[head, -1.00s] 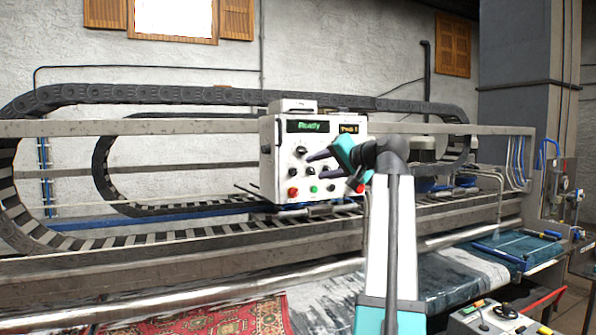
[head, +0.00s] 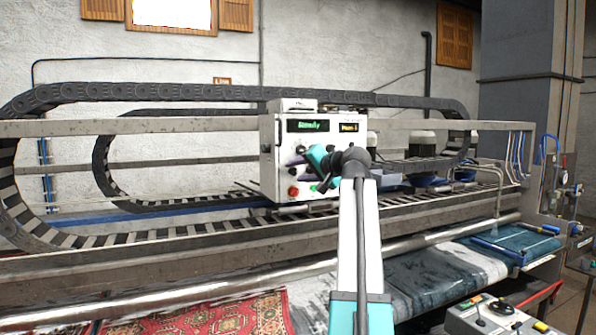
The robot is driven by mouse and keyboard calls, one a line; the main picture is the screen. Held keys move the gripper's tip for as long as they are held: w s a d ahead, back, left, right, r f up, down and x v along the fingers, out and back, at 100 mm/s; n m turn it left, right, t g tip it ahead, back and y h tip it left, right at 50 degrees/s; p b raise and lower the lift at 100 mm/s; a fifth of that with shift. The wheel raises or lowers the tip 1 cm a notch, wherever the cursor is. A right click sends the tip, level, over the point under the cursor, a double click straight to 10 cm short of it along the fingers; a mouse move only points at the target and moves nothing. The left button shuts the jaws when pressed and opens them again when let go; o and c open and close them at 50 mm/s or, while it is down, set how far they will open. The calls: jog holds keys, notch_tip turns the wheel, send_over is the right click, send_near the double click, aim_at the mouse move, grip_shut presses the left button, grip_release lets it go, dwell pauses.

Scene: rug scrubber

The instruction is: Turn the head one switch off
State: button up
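The white control box (head: 270,165) hangs on the machine's rail, with several dark knobs and coloured buttons on its front. A black knob (head: 300,150) shows at the upper left of the panel and another (head: 293,171) below it. The labels are too small to read, so I cannot tell which one is the head one switch. My gripper (head: 297,161) is in front of the panel's left-middle part, pointing at it. My teal wrist and dark arm joint cover the middle and right controls. Whether the fingers are open or touch a knob is not clear.
The box's green display (head: 307,126) reads like "Ready"; a yellow display (head: 348,127) is beside it. A red button (head: 293,191) is at the lower left. A black cable chain (head: 180,94) loops behind. A red rug (head: 215,318) lies below. A second control box (head: 490,315) stands at lower right.

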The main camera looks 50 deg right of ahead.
grip_shut()
jog(key=shift+n+b, duration=0.4)
jog(key=shift+b, duration=0.05)
jog(key=shift+a+n+g+h+b, duration=0.15)
jog(key=shift+n+g+h+b, duration=0.4)
jog(key=shift+n+b, duration=0.5)
jog(key=n+h+b, duration=0.1)
jog(key=n+b, duration=0.2)
jog(key=shift+w+a+g+h, duration=0.1)
jog(key=shift+a+g+h, duration=0.05)
jog(key=shift+g+h, duration=0.2)
jog(key=n+b, duration=0.1)
jog(key=n+h+b, duration=0.1)
jog(key=shift+w+a+n+g, duration=0.1)
jog(key=shift+a+n+g, duration=0.05)
jog(key=shift+n+g, duration=0.2)
jog(key=shift+a+n+h+b, duration=0.1)
jog(key=shift+n+h+b, duration=1)
jog(key=shift+n, duration=0.6)
